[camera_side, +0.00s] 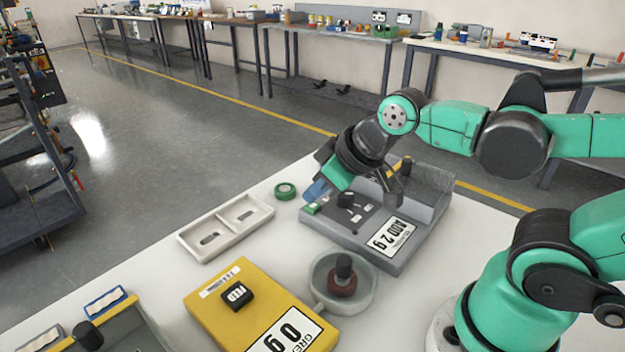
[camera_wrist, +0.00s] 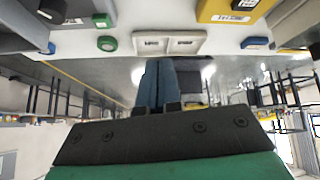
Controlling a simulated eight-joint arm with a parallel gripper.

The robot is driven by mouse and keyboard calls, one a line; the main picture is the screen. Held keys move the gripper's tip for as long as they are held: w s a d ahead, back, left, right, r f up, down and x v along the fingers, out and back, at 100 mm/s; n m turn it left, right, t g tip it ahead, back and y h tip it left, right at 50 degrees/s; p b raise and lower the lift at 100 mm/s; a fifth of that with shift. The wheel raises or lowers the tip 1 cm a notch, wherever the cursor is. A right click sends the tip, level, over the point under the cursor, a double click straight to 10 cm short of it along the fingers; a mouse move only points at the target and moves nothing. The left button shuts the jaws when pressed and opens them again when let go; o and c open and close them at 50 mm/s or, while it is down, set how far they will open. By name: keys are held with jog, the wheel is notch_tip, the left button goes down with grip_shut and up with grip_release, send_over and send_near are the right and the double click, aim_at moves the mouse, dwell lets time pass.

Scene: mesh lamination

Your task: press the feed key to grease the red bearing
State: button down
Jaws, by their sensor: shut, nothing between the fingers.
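A yellow unit (camera_side: 205,303) stands at the front in the side view, with a display reading 0 g. A black key (camera_side: 237,294) with a white marking, too small to read surely, sits on its top. The dark red bearing (camera_side: 341,287) lies in a round grey dish (camera_side: 324,268) to the right of that unit, with a black knob above it. My gripper (camera_side: 314,192) is shut and empty, beside the left back edge of a grey unit (camera_side: 378,255) labelled ADD 2 g. Its blue fingers (camera_wrist: 160,68) show in the wrist view, apart from the yellow unit.
A white two-part tray (camera_side: 228,228) and a green tape roll (camera_side: 285,191) lie left of the grey unit. Another unit (camera_side: 118,335) with a black knob stands at the front left.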

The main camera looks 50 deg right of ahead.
aim_at(243, 292)
jog(key=w+a+n+y, duration=0.2)
jog(key=a+n+y, duration=0.3)
jog(key=a+n, duration=0.7)
jog(key=n, duration=0.2)
jog(key=shift+w+a+r+n+g, duration=0.15)
jog(key=shift+w+a+n+g, duration=0.15)
jog(key=shift+w+a+n, duration=0.1)
jog(key=shift+f, duration=4.4)
jog(key=shift+r, duration=0.1)
jog(key=shift+r, duration=2.45)
